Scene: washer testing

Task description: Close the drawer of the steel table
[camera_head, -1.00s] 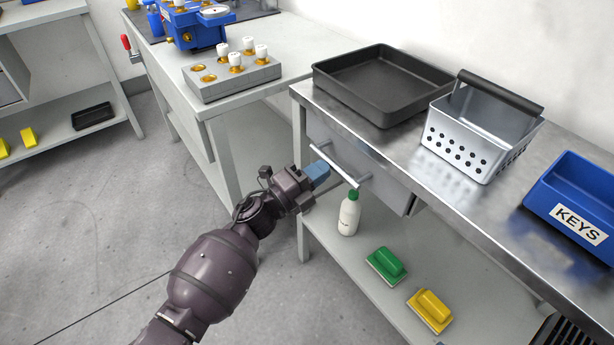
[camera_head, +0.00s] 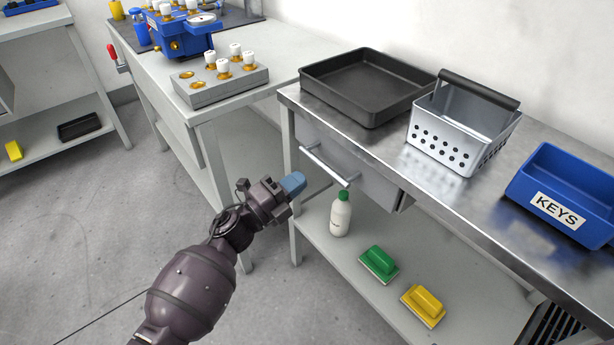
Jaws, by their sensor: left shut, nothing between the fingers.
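The steel table (camera_head: 455,205) runs along the wall on the right, with its drawer (camera_head: 372,186) under the left part of the top. The drawer front looks about level with the table's front edge; a small gap at its right end is too small to judge. The drawer's bar handle (camera_head: 325,166) is in plain view. My left gripper (camera_head: 294,184) is shut and empty, its blue fingertips a little left of and below the handle, apart from it. My right gripper is not in view.
A black tray (camera_head: 365,112), a perforated steel basket (camera_head: 440,145) and a blue KEYS bin (camera_head: 590,190) stand on the top. A white bottle (camera_head: 340,217), green brush (camera_head: 379,262) and yellow brush (camera_head: 424,302) are on the lower shelf. Another workbench (camera_head: 225,105) stands left.

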